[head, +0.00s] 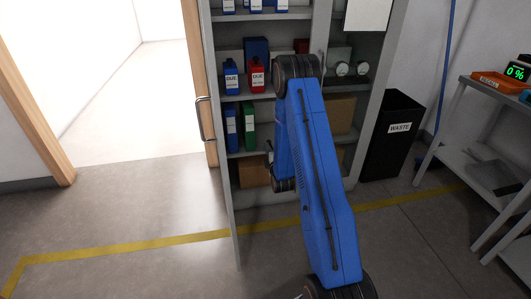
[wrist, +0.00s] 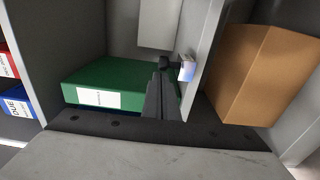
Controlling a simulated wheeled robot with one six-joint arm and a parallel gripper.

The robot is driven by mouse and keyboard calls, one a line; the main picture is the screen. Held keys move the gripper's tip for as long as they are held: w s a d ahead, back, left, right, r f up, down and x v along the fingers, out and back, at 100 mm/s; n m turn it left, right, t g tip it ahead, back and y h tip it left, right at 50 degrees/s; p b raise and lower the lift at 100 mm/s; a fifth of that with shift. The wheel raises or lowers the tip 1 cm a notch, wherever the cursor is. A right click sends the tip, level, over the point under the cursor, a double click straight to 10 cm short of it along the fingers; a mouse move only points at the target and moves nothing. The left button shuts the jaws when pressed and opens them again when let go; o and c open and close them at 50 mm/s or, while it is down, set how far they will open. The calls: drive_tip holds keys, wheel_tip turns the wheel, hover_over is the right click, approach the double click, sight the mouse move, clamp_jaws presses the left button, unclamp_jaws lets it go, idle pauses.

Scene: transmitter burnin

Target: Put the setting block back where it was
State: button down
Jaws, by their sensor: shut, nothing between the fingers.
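My gripper (wrist: 161,90) is shut and empty in the wrist view, its dark fingers together at the middle of the picture. A green binder-like case (wrist: 95,90) with a white label lies just left of the fingers. A small pale block-like piece (wrist: 187,68) with a bluish face shows just right of the fingertips; I cannot tell whether it is the setting block or whether it touches them. No setting block can be made out in the head view, where my arm hides part of the cabinet.
The open cabinet (head: 292,15) holds blue and red labelled containers and binders. A cardboard box (wrist: 255,70) stands right of my gripper. The floor at left is clear.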

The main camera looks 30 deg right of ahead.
drive_tip(key=shift+w+d, duration=0.1)
drive_tip(key=shift+d, duration=0.1)
drive_tip(key=w+d, duration=0.1)
drive_tip(key=d, duration=0.1)
drive_tip(key=w+d, duration=0.1)
drive_tip(key=d, duration=0.1)
drive_tip(key=w+d, duration=0.1)
drive_tip(key=d, duration=0.1)
drive_tip(key=shift+w+d, duration=0.1)
drive_tip(key=shift+w, duration=0.3)
